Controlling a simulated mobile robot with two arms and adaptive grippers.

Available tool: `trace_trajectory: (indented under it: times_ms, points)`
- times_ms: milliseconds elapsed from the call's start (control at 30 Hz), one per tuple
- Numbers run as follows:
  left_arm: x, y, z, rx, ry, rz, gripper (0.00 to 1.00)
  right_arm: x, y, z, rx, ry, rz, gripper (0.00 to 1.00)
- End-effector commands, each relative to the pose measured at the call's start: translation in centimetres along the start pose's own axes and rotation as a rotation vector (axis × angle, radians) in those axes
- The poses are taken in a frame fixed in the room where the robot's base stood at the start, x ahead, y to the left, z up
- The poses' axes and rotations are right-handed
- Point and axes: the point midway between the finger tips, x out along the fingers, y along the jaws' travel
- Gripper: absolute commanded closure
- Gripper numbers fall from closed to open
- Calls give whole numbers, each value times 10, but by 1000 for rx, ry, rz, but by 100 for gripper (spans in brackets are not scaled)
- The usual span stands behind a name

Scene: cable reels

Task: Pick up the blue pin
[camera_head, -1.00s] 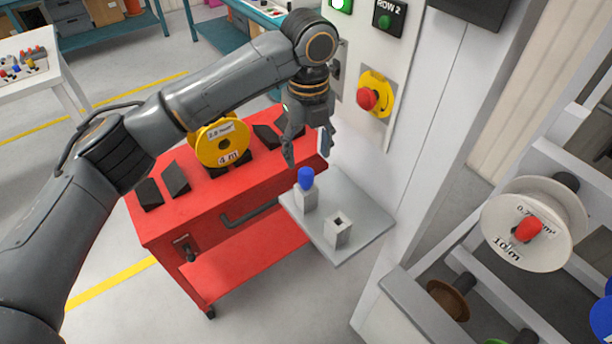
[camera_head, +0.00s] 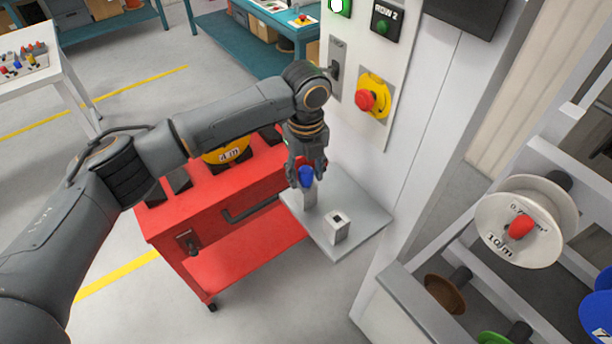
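The blue pin (camera_head: 307,178) stands upright in the left grey square holder (camera_head: 309,198) on a light grey shelf (camera_head: 362,212). My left gripper (camera_head: 307,180) points down over it from above. Its fingers are spread on either side of the pin's blue top, with the pin between them. The fingers look apart from each other; whether they touch the pin is too small to tell. The pin's lower part is hidden in the holder. My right gripper is not in view.
A second grey holder (camera_head: 337,228) with a dark square hole stands on the shelf. A red cart (camera_head: 215,205) with a yellow reel (camera_head: 227,152) is behind and left. A white panel with a red emergency button (camera_head: 365,100) rises close behind. A reel rack (camera_head: 525,220) stands right.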

Motion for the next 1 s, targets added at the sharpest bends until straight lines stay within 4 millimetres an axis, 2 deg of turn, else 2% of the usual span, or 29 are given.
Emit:
trace_trajectory:
  times_ms: [33,167,200,433,533,900,1000]
  points:
    - [0,0,0,0,0,0,71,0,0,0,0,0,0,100]
    - [0,0,0,0,0,0,97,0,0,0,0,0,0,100]
    - [0,0,0,0,0,0,100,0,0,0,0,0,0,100]
    - [-2,0,0,0,0,-1,100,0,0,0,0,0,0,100]
    - [-10,-1,0,0,-1,-3,100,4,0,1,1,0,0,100]
    - [-79,-1,1,-1,-3,-3,100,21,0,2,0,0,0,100]
    - [-92,-1,1,-1,-1,-2,100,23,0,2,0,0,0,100]
